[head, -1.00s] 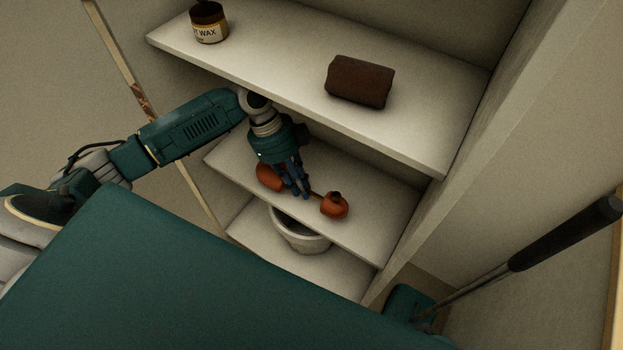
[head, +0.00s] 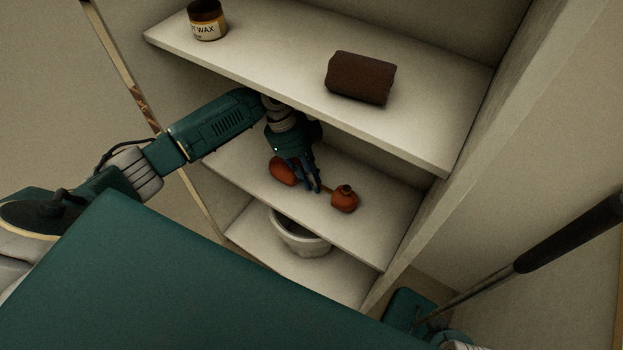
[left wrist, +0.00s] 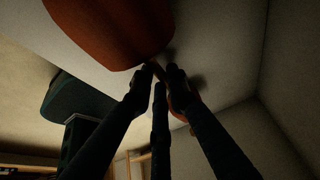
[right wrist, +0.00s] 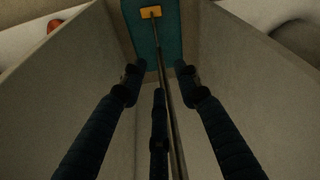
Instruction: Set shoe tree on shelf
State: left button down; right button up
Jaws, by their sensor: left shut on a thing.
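The shoe tree, with a red-brown front block (head: 283,171) and a rounded heel piece (head: 345,200) joined by a thin bar, is at the middle shelf (head: 375,230). My left gripper (head: 314,187) reaches in under the top shelf and is shut on the shoe tree's bar between the two pieces. In the left wrist view the front block (left wrist: 115,30) is large at the top, and the fingers (left wrist: 160,75) close around the bar. I cannot tell whether the shoe tree touches the shelf. My right gripper (right wrist: 158,80) has its fingers spread.
The top shelf (head: 260,65) holds a wax jar (head: 207,22) and a brown rolled cloth (head: 361,78). A pale pot (head: 300,240) stands on the bottom shelf. A black-handled rod (head: 570,235) leans at right; a thin rod passes between my right fingers in the right wrist view.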

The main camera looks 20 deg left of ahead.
aim_at(279, 164)
pick_arm(q)
jog(key=c, duration=1.7)
grip_release()
